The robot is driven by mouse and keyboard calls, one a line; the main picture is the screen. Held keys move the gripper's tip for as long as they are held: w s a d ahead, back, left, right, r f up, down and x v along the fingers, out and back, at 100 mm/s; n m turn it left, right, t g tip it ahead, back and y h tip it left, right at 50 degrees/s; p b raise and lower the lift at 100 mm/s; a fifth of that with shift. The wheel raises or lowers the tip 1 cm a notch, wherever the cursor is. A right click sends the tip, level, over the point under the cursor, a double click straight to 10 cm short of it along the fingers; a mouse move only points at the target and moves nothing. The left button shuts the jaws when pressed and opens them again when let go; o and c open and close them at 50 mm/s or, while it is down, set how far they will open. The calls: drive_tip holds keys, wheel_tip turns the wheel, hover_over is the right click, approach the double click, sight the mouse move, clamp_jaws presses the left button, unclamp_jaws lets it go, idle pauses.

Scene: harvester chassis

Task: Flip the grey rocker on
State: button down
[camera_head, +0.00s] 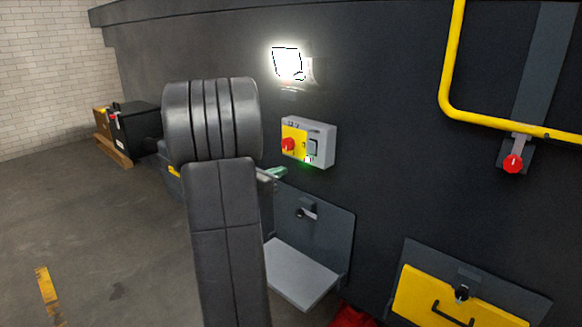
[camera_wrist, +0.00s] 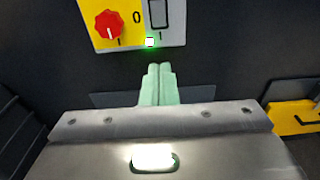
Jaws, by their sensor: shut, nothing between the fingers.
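The grey rocker (camera_head: 313,147) is on the right part of a grey and yellow control box on the dark wall. In the wrist view the rocker (camera_wrist: 158,13) is cut off by the top edge, so I cannot tell its tilt. A small lit lamp (camera_wrist: 150,42) glows white-green below it; the lamp (camera_head: 307,160) also glows in the head view. My gripper (camera_wrist: 159,68) has pale green fingers pressed together, empty, below the lamp and apart from the box. In the head view my gripper (camera_head: 277,172) is partly hidden behind my arm, lower left of the box.
A red rotary knob (camera_head: 288,145) sits on the yellow panel left of the rocker. A bright lamp (camera_head: 287,63) is above the box. A fold-down grey shelf (camera_head: 300,273) is below. A yellow rail (camera_head: 450,60) and red-handled valve (camera_head: 513,162) are at right.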

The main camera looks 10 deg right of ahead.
drive_tip(key=shift+f+v, duration=0.2)
drive_tip(key=shift+v, duration=0.95)
